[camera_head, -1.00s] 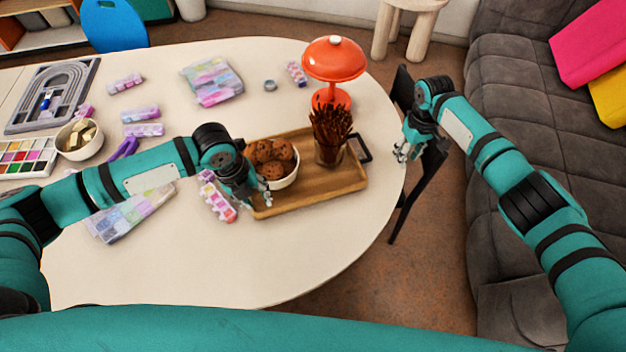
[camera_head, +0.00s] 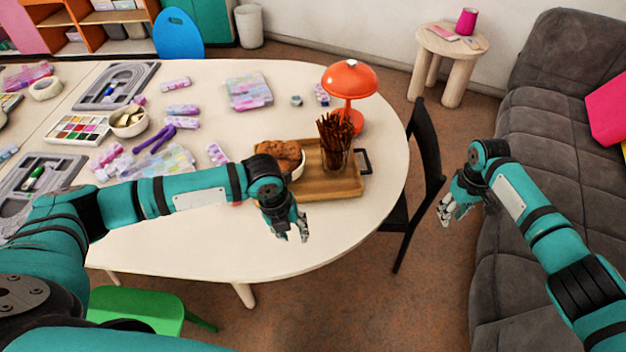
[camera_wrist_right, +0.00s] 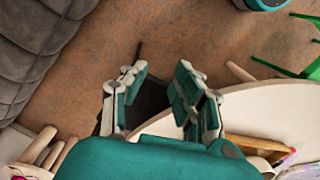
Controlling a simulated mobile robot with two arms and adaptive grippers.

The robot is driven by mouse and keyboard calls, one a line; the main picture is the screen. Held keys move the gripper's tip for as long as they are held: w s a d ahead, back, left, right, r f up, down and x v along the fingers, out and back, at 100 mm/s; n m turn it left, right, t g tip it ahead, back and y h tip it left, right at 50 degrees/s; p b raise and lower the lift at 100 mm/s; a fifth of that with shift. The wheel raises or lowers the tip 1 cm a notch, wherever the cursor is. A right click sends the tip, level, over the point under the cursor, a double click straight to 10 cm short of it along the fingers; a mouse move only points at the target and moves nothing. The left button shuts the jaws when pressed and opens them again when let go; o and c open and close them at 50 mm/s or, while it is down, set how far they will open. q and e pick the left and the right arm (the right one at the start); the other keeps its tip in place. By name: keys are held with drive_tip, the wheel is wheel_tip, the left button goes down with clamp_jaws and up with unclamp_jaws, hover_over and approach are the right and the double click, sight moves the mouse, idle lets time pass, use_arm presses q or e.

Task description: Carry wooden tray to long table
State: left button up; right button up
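The wooden tray (camera_head: 338,184) lies flat on the white table (camera_head: 230,250) near its rounded right end. It carries a bowl of cookies (camera_head: 280,152) and a glass of dark sticks (camera_head: 336,140). A dark handle (camera_head: 364,161) shows at its right end; its left end is hidden behind my left arm. My left gripper (camera_head: 293,231) is in front of the tray's near side, apart from it, with fingers spread and empty. My right gripper (camera_head: 447,212) is off the table to the right, beyond the black chair. Its fingers are apart and empty in the right wrist view (camera_wrist_right: 155,98).
A red lamp (camera_head: 350,82) stands just behind the tray. A black chair (camera_head: 425,150) stands at the table's right end, and a grey sofa (camera_head: 545,130) is further right. A green stool (camera_head: 140,308) is at the near left. Craft items cover the table's left part.

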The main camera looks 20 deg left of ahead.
use_arm(q)
drive_tip(key=shift+w+a+f, duration=0.15)
drive_tip(key=shift+w+a, duration=0.05)
drive_tip(key=shift+a, duration=0.05)
use_arm(e)
wheel_tip(320, 180, up, 12)
drive_tip(key=a, duration=0.1)
drive_tip(key=shift+w+f, duration=0.15)
drive_tip(key=shift+w, duration=0.3)
